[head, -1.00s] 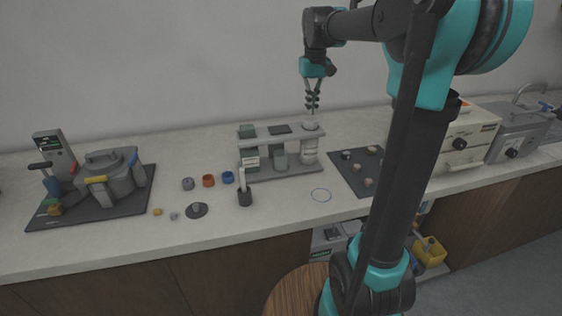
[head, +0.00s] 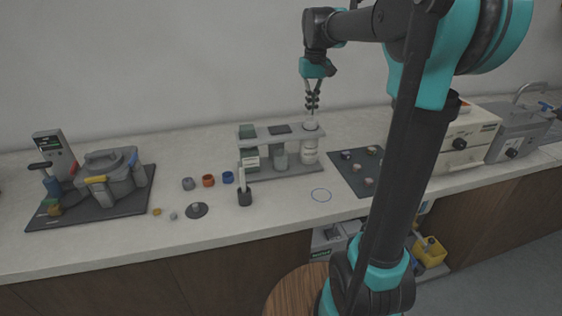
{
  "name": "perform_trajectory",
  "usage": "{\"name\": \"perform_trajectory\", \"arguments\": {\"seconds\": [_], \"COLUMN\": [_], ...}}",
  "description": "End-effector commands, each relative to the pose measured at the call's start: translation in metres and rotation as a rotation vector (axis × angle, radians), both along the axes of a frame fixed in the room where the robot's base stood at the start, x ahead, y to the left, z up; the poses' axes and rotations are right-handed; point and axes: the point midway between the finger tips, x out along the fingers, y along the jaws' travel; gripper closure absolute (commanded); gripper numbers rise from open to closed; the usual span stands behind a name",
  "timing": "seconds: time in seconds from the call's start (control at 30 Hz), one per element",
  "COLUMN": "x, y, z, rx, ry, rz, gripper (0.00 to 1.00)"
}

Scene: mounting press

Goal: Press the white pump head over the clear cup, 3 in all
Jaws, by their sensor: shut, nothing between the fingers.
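My gripper (head: 312,108) is shut and empty, pointing straight down above the right end of a grey rack (head: 296,172). Below its fingertips is the white pump head (head: 310,126) on top of a pale bottle (head: 309,152) in the rack. Whether the fingertips touch the pump head cannot be told at this size. A clear cup cannot be made out clearly. A thin ring outline (head: 321,195) lies on the counter in front of the rack.
A dark mat (head: 345,178) with several small pieces is to the right. Small coloured rings and a dark holder (head: 245,198) stand left. A mounting press (head: 110,175) is at far left.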

Motion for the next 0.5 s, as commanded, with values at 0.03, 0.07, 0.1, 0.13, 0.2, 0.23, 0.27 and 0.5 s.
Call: {"name": "perform_trajectory", "arguments": {"seconds": [0.03,0.07,0.1,0.13,0.2,0.23,0.27,0.5], "x": [0.000,0.000,0.000,0.000,0.000,0.000,0.000,0.000], "y": [0.000,0.000,0.000,0.000,0.000,0.000,0.000,0.000], "z": [-0.002,-0.003,-0.004,-0.005,-0.007,-0.008,-0.009,-0.017], "rx": [0.000,0.000,0.000,0.000,0.000,0.000,0.000,0.000], "ry": [0.000,0.000,0.000,0.000,0.000,0.000,0.000,0.000], "rz": [0.000,0.000,0.000,0.000,0.000,0.000,0.000,0.000], "gripper": [1.00,1.00,1.00,1.00,1.00,1.00,1.00,1.00]}}
